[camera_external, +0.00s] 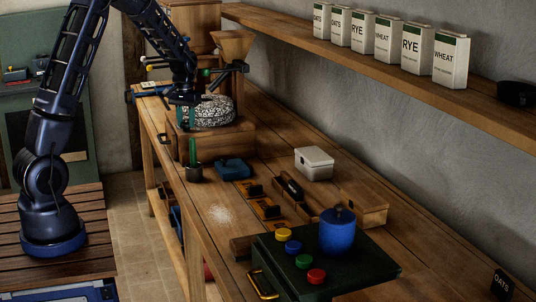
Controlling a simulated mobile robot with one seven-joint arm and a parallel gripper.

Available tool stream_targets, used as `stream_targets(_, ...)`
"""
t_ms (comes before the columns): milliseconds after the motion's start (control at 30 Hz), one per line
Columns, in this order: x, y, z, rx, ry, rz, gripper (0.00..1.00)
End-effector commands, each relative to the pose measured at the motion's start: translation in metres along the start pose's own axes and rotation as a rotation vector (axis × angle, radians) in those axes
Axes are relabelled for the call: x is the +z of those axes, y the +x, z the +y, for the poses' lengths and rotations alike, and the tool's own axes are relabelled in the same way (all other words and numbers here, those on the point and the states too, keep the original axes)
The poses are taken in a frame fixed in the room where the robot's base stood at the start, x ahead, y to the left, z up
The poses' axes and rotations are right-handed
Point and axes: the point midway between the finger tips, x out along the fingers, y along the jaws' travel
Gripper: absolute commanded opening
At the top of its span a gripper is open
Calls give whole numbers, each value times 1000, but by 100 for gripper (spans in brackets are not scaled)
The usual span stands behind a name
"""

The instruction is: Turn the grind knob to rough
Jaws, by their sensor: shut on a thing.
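The mill stands at the back left of the bench, with a speckled round stone (213,110) on a wooden base (222,138) and a wooden hopper (232,46) above and behind it. My gripper (185,101) points down at the left side of the stone. Its fingers are small and dark here; they look shut at the mill, on what I take to be the grind knob. The knob itself is hidden by the gripper, so its setting cannot be read. A small teal part shows just below the fingers, beside the stone.
A dark cup (194,174) with a green stick, a blue box (233,169) and a white box (314,163) stand in front of the mill. A dark green panel (345,276) with coloured buttons and a blue canister (337,232) is nearest. A shelf (420,95) carries grain cartons.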

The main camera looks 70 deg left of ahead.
Motion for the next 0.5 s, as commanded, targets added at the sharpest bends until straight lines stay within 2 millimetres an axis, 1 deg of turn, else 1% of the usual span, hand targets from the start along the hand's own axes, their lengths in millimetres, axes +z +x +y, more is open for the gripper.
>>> stream_targets(200,0,0,1,-1,-137,-1,10)
stream_targets(500,0,0,0,0,-238,-1,10)
